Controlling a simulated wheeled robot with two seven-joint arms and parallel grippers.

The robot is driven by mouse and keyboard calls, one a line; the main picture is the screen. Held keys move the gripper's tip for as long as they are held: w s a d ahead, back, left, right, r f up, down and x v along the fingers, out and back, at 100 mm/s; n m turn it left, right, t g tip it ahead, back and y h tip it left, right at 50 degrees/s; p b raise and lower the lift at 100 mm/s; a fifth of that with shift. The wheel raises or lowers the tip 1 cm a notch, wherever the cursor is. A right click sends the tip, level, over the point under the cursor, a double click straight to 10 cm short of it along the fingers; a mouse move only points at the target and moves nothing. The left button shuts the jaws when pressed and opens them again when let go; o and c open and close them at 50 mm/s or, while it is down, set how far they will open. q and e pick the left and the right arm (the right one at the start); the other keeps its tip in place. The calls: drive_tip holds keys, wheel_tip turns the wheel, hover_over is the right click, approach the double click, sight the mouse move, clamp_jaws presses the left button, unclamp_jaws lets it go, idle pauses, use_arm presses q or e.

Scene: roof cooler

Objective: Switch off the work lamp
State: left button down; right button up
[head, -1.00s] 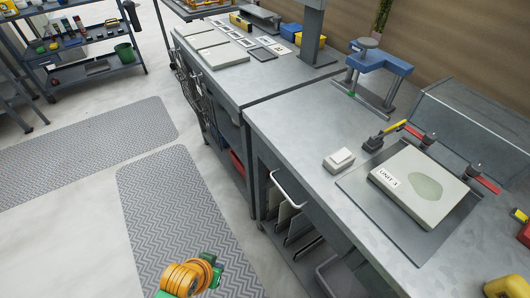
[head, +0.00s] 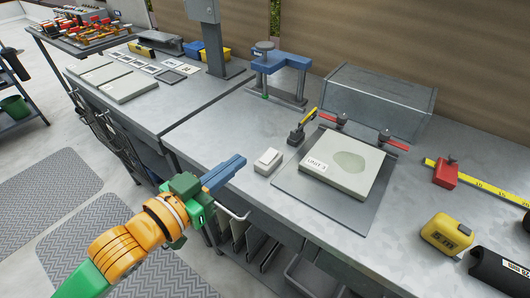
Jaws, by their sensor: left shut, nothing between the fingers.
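A small white box (head: 268,161) with a raised top plate, like a rocker switch, sits on the near workbench (head: 214,160), left of the grey mat. I cannot tell its switch position. My left gripper (head: 239,163) comes in from the lower left. Its blue-grey fingers are together and empty, pointing up and right toward the white box. The tips are just left of the box, with a small gap between them in the picture; their height above the bench is hard to tell. No lamp head is clearly visible. My right gripper is out of view.
A blue press (head: 279,62) stands behind. A yellow tape measure (head: 447,233) lies at right. A grey post (head: 213,45) rises from the left bench.

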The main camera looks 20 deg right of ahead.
use_arm(q)
hover_over(265, 160)
drive_tip(key=shift+s+f, duration=0.15)
drive_tip(key=shift+f, duration=0.4)
wheel_tip(265, 160, down, 3)
drive_tip(key=shift+r, duration=0.1)
drive_tip(key=shift+f, duration=0.65)
